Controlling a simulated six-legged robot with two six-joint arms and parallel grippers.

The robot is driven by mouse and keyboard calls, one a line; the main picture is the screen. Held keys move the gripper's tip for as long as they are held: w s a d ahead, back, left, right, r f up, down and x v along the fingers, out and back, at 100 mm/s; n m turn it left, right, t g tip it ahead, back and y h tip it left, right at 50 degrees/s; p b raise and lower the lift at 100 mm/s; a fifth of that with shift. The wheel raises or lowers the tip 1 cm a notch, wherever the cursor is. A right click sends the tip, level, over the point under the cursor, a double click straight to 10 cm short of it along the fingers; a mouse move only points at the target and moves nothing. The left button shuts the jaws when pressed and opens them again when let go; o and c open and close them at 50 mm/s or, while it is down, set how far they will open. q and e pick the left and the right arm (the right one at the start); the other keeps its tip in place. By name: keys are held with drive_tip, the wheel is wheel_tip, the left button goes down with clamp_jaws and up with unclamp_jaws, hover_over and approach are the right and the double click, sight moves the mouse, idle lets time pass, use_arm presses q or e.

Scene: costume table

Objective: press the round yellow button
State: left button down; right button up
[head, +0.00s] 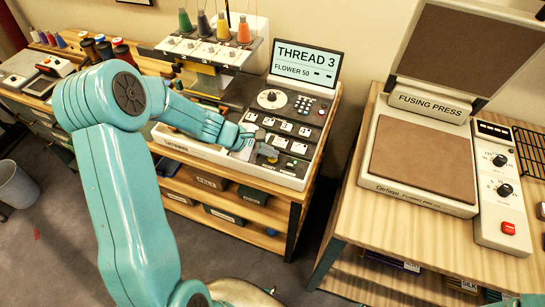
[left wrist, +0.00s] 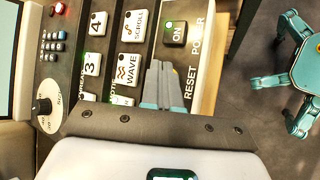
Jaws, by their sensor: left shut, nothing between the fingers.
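The embroidery machine's control panel (head: 318,112) holds a dial, white keys and a dark ON key (head: 292,165). My left gripper (head: 268,152) is shut and empty over the panel's lower part. In the left wrist view, its closed fingers (left wrist: 160,82) point between the WAVE key (left wrist: 127,67) and the RESET lettering, with the ON key (left wrist: 175,33) beyond. The fingers hide the panel spot beside RESET. Whether they touch the panel I cannot tell. My right gripper is not in view.
The machine's screen (head: 305,63) reads THREAD 3, FLOWER 50. Thread spools (head: 222,27) stand on the machine. A fusing press (head: 420,150) sits on the right table, with a red button (head: 508,228) on its side panel. A floor gap separates the tables.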

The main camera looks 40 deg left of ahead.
sight(269, 159)
use_arm(q)
drive_tip(key=shift+f, duration=0.1)
idle(0.5)
drive_tip(key=shift+r+p, duration=0.5)
drive_tip(key=shift+r, duration=0.35)
wheel_tip(269, 159, up, 5)
drive_tip(key=p, duration=0.4)
drive_tip(key=shift+s, duration=0.1)
idle(0.5)
